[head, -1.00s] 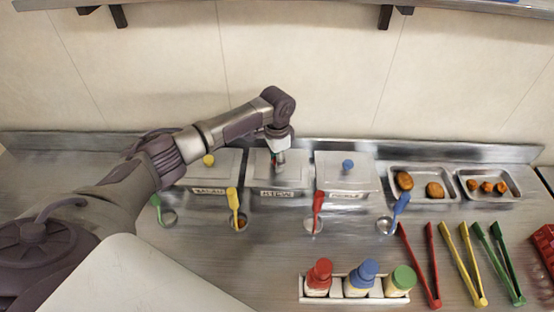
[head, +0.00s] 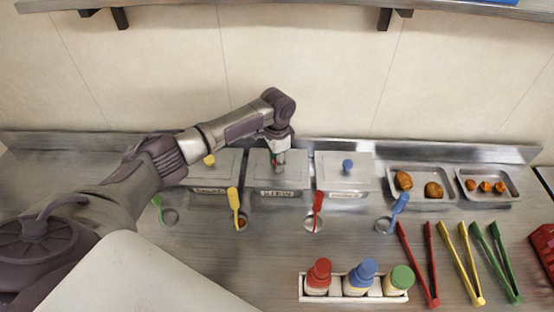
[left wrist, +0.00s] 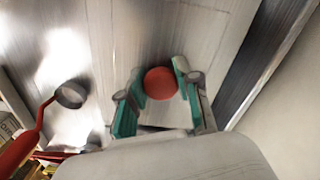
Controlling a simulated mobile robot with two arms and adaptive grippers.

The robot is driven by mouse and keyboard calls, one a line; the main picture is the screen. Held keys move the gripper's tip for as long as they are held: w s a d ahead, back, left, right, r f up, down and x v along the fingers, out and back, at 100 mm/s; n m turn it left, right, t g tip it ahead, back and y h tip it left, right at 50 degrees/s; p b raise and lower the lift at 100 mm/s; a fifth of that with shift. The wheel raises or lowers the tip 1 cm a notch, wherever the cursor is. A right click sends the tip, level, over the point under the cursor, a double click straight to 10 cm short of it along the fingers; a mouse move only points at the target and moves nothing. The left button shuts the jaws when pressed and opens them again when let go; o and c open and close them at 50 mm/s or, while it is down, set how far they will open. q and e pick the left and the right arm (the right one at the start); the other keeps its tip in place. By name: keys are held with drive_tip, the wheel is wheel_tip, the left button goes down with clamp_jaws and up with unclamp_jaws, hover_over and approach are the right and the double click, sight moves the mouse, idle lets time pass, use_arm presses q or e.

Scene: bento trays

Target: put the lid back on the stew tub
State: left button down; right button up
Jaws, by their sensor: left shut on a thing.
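The stew tub (head: 264,195) is the middle one of three grey tubs at the back of the counter, with a label on its front that is too blurred to read surely. Its grey lid (head: 258,170) lies over the tub's top and looks level; I cannot tell whether it sits fully flush. My left gripper (head: 277,162) comes down on the lid from above. In the left wrist view its green-padded fingers are shut on the round red knob (left wrist: 161,83) of the lid. My right gripper is not in view.
Lidded tubs with a yellow knob (head: 209,160) and a blue knob (head: 347,165) stand close on either side. Several ladles lie in front. Two food trays (head: 420,171) and coloured tongs (head: 462,263) are at right, a bottle rack (head: 340,296) at front.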

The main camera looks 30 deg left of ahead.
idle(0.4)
use_arm(q)
drive_tip(key=shift+c, duration=1.2)
unclamp_jaws()
wheel_tip(320, 180, up, 7)
drive_tip(key=p, duration=0.7)
drive_tip(key=shift+p, duration=0.35)
drive_tip(key=shift+c, duration=0.2)
clamp_jaws()
